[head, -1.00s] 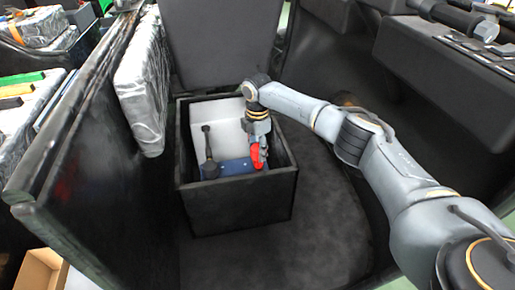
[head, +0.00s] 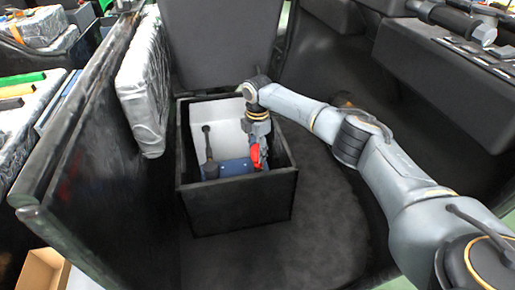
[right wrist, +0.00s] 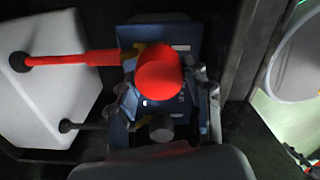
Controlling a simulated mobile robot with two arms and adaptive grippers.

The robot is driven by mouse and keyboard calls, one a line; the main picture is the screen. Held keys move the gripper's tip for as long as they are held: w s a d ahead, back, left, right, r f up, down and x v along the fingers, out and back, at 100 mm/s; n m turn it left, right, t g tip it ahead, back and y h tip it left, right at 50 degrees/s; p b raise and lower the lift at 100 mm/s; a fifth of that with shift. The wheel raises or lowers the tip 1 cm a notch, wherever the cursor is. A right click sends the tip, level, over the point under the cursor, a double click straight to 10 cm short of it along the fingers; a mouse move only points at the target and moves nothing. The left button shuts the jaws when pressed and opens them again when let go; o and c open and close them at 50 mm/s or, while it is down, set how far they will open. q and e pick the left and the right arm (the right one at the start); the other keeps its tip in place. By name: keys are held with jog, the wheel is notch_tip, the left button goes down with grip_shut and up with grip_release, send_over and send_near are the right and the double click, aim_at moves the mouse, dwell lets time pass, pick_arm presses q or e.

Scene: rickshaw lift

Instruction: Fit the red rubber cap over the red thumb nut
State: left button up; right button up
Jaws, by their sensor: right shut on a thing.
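The red rubber cap (right wrist: 158,75) is a rounded red piece held between the two fingers of my right gripper (right wrist: 165,92). In the head view the cap (head: 256,155) shows at the tip of my right gripper (head: 258,150), which reaches down into a black box. The gripper is shut on the cap, above a blue unit (right wrist: 185,35). My left gripper is in neither view.
The black box (head: 238,212) has high walls close around my right gripper. Inside are a white block (head: 231,135), the blue unit (head: 236,167) and a black cable (right wrist: 88,126). A dark panel (head: 95,150) stands left of it. Dark floor (head: 325,215) is open to the right.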

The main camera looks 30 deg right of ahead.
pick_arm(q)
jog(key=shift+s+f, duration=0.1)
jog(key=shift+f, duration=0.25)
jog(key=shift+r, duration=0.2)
pick_arm(e)
jog(key=shift+f, duration=0.15)
jog(key=shift+f, duration=0.1)
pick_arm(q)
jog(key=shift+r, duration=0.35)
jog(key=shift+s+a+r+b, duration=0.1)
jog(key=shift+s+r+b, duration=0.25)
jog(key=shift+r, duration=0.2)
pick_arm(e)
jog(key=shift+f, duration=0.5)
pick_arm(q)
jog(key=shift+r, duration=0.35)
pick_arm(e)
jog(key=shift+f, duration=0.2)
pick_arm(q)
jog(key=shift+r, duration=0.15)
pick_arm(e)
jog(key=shift+f, duration=0.15)
